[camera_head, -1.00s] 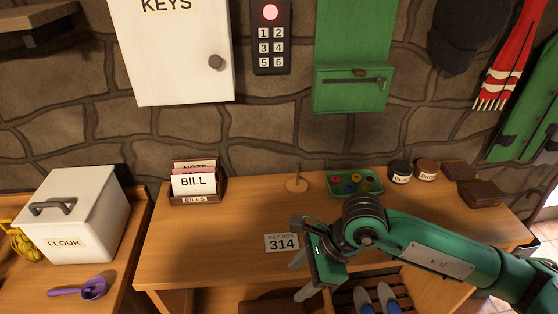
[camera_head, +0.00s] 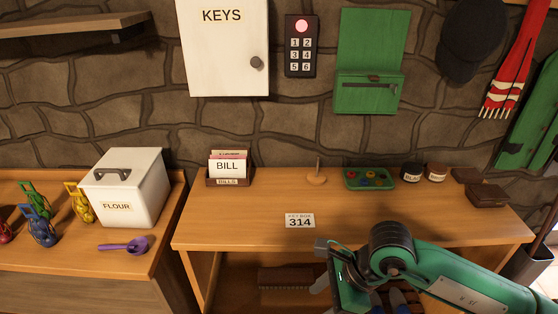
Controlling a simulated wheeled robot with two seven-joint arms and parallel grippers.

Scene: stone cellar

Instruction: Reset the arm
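My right arm comes in from the lower right, green with a dark wrist joint. The gripper does not touch the card. My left arm and gripper are not in view.
The desk bears a bill box (camera_head: 228,170), a small wooden spike stand (camera_head: 316,180), a green tray (camera_head: 369,180) and two jars. A white key cabinet (camera_head: 225,50) and keypad (camera_head: 300,46) hang above.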

